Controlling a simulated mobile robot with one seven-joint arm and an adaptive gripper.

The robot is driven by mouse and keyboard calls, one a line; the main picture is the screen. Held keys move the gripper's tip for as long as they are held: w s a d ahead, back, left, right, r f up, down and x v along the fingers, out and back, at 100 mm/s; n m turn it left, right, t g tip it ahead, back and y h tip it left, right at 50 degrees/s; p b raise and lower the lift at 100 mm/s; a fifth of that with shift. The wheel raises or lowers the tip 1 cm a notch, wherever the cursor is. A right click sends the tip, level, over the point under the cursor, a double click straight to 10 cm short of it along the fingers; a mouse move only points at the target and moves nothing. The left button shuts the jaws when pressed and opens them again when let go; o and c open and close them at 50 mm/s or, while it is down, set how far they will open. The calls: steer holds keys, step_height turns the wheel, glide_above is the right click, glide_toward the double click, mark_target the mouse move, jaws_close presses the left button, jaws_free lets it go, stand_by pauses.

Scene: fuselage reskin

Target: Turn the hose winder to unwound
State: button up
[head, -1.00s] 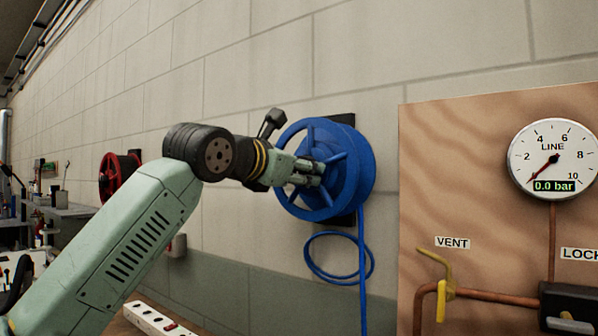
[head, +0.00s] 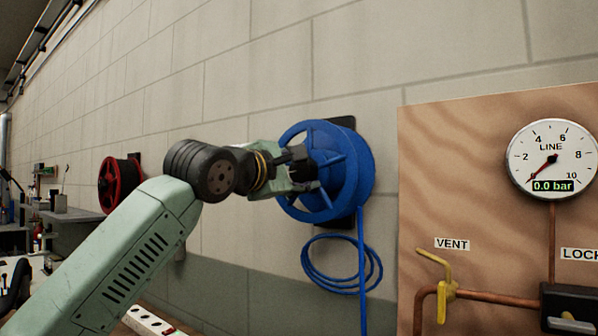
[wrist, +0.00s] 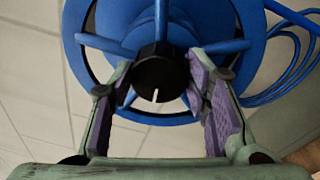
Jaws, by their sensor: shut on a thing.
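The hose winder is a blue spoked reel (head: 349,180) on a dark wall plate, right of centre in the head view. It also fills the top of the wrist view (wrist: 198,14). Blue hose (head: 362,285) hangs from it in several loops. My gripper (head: 309,173) is at the reel's hub. In the wrist view, its purple-padded fingers (wrist: 163,78) are shut on the round black knob (wrist: 159,88) at the hub. A white line on the knob points down, slightly left, in that view. In the head view my gripper hides the knob.
A wooden panel (head: 450,130) stands right of the reel, with a line gauge (head: 552,159) reading 0.0 bar, a yellow vent handle (head: 439,280) and copper pipe. A red reel (head: 121,184) hangs further left. A power strip (head: 148,321) lies below my arm.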

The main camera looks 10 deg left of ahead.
steer(key=shift+f+m, duration=0.15)
steer(key=shift+m, duration=0.45)
steer(key=o, duration=1.2)
steer(key=shift+c, duration=0.2)
steer(key=v, duration=1.2)
steer(key=shift+a+f, duration=0.1)
